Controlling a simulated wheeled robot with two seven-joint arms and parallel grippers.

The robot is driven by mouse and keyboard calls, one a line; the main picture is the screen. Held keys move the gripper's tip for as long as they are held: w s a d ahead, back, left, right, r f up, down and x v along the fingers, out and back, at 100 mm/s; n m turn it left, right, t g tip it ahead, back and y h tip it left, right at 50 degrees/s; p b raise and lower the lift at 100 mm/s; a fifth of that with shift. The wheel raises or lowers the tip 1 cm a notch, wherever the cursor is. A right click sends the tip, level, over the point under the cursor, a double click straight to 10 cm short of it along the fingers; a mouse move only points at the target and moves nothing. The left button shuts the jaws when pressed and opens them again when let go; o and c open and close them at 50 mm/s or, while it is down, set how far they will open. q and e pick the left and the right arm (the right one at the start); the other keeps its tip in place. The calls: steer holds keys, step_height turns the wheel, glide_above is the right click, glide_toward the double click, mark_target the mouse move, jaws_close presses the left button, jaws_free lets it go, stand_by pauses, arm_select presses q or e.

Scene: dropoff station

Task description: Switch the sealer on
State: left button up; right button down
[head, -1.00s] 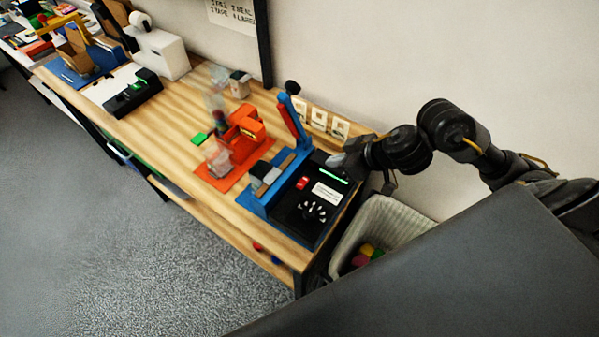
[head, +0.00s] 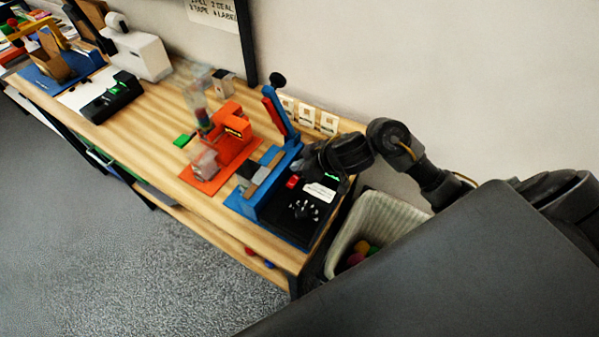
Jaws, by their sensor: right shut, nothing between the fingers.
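The sealer has a black control box (head: 312,222) beside a blue frame (head: 268,188) with a raised blue and red lever (head: 280,108) ending in a black knob. On top of the box are a small red switch (head: 292,182), a white label (head: 319,193), a dial (head: 303,209) and a green strip, now partly covered. My right gripper (head: 312,163) is shut and empty, just above the back of the box, close behind the red switch. I cannot tell whether it touches the box. My left gripper is not in view.
An orange device (head: 225,140) stands left of the sealer on the wooden table (head: 150,125). Wall sockets (head: 307,115) are behind the sealer. A lined bin (head: 385,220) with colourful items stands off the table's right end. A black device (head: 112,97) and white machine (head: 138,53) are farther left.

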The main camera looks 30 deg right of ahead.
steer(key=shift+f, duration=1.05)
steer(key=shift+d+f, duration=0.15)
steer(key=shift+f, duration=0.1)
steer(key=shift+r+p, duration=0.8)
steer(key=shift+p, duration=0.1)
